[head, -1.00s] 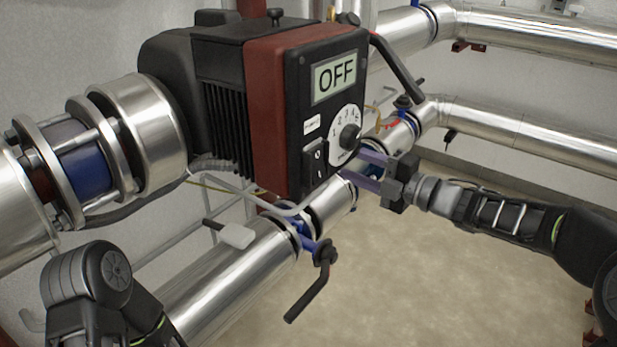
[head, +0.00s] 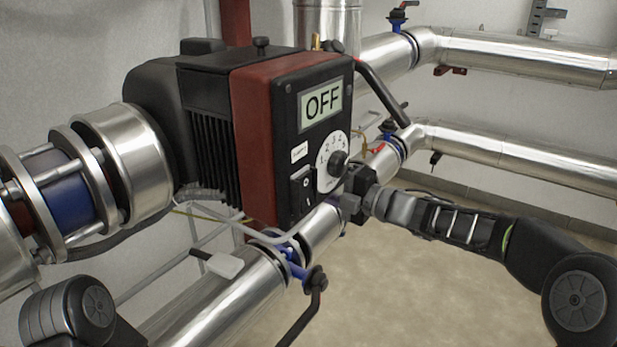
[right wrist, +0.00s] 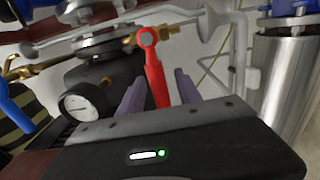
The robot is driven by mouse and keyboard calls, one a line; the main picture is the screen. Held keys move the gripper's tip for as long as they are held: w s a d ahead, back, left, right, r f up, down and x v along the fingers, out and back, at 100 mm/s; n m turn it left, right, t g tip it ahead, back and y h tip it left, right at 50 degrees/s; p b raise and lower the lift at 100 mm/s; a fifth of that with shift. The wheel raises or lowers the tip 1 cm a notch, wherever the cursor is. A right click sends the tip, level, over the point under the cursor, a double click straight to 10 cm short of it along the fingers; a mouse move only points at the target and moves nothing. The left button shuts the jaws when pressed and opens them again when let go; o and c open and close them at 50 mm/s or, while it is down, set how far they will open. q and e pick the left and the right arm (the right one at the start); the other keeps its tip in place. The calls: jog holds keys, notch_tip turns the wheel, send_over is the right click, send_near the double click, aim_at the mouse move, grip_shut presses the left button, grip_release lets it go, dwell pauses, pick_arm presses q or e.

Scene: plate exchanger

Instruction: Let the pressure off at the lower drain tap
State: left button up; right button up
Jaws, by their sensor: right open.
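In the right wrist view a red lever handle (right wrist: 156,82) on a brass tap (right wrist: 130,40) stands between the two purple fingers of my open right gripper (right wrist: 158,88). I cannot tell whether the fingers touch it. In the head view my right gripper (head: 352,197) is low beside the pump's control box, and its fingertips are hidden there. A small red handle (head: 376,150) with brass parts shows behind the gripper, on the lower pipe; I cannot tell whether it is the same tap.
The black and red pump (head: 255,135) reads OFF. A round pressure gauge (right wrist: 85,106) is beside the red lever. Silver pipes (head: 205,295) run below the pump and to the right. A black-handled valve (head: 315,282) juts toward me. Open floor (head: 420,290) lies at lower right.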

jog(key=shift+x, duration=0.9)
jog(key=shift+c, duration=0.4)
grip_shut()
dwell(0.4)
